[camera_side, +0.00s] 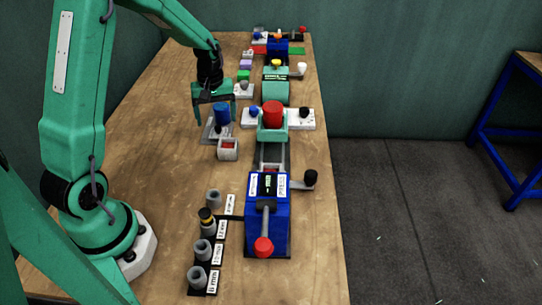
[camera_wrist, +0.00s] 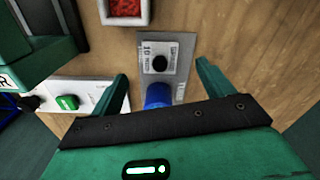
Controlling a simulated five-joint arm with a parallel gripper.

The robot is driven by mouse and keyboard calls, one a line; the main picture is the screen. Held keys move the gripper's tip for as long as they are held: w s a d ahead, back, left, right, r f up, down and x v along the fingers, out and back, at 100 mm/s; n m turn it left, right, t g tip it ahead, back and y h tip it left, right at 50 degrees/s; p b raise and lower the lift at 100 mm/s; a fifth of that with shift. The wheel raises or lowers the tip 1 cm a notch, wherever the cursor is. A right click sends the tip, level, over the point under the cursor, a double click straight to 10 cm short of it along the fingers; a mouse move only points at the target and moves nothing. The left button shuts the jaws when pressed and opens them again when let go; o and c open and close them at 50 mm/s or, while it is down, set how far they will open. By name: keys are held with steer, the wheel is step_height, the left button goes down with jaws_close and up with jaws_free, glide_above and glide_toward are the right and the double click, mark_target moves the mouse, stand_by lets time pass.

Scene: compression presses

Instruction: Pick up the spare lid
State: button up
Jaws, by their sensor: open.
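No part is plainly marked as the spare lid, and I cannot tell which one it is. A blue cylinder (camera_side: 222,113) stands upright on a grey labelled plate (camera_side: 210,136) in the side view. My gripper (camera_side: 213,105) is open, pointing down over this cylinder. In the wrist view, the blue cylinder (camera_wrist: 158,94) shows between the two spread fingers of my gripper (camera_wrist: 165,88), partly hidden by the gripper body. The labelled plate (camera_wrist: 183,58) extends beyond it, with a dark round spot. I see nothing held.
A white box with red contents (camera_side: 228,150) stands just in front of the plate. To the right are a red cylinder (camera_side: 272,113) on a green press and a blue press (camera_side: 266,210) with a red-knobbed lever. Grey cups (camera_side: 202,250) stand front left. Bare wood lies left of the plate.

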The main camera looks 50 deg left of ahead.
mark_target(218, 127)
steer(key=shift+f, duration=2.4)
steer(key=c, duration=1.2)
